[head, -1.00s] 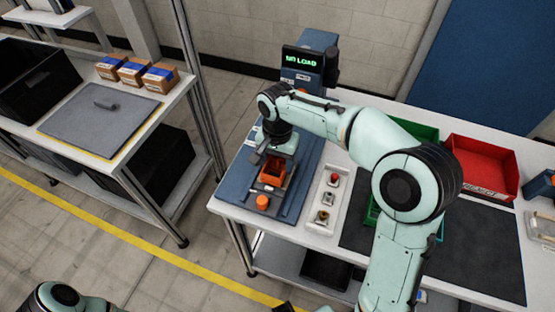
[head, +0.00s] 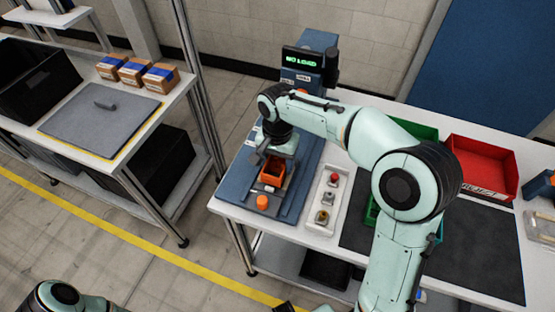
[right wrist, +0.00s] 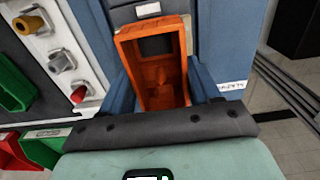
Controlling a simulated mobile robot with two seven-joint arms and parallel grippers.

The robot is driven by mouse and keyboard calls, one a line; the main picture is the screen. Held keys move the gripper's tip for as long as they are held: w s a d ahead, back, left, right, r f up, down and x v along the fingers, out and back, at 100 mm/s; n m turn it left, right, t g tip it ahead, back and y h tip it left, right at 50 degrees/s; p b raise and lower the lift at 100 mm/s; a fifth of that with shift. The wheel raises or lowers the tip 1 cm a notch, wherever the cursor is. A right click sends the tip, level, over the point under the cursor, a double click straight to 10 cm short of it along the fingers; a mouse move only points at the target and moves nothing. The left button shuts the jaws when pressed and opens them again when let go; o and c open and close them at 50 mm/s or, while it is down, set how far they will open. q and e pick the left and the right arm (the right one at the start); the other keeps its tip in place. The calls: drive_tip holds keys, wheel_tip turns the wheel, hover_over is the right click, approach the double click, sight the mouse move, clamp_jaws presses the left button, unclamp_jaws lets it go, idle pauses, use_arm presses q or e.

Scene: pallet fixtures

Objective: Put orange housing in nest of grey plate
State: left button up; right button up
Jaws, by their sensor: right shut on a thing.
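The orange housing (head: 272,172) is an open-topped box at the blue fixture on the bench. In the right wrist view the housing (right wrist: 155,70) sits between the two blue fingers of my right gripper (right wrist: 163,88), which is shut on it. My right gripper (head: 275,160) comes down from above and hides part of the housing in the head view. Some of the grey plate (right wrist: 147,12) shows beyond the housing in the wrist view. The nest is hidden beneath the housing and gripper, so I cannot tell whether the housing is seated. My left gripper is not clearly seen.
An orange knob (head: 262,202) stands just in front of the housing. A display (head: 303,59) reading NO LOAD is behind. A white tray (head: 318,219) with a red button and fittings is close on the right. A red bin (head: 481,166) and dark mat lie farther right.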

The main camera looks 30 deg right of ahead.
use_arm(q)
drive_tip(key=shift+s+f, duration=0.2)
drive_tip(key=shift+f, duration=0.1)
use_arm(e)
drive_tip(key=shift+f, duration=0.5)
drive_tip(key=o, duration=1.2)
drive_tip(key=shift+r, duration=0.1)
use_arm(q)
drive_tip(key=w+r+p, duration=0.1)
drive_tip(key=r, duration=0.2)
drive_tip(key=shift+w+p, duration=0.4)
use_arm(e)
wheel_tip(320, 180, up, 13)
use_arm(q)
drive_tip(key=shift+f, duration=0.1)
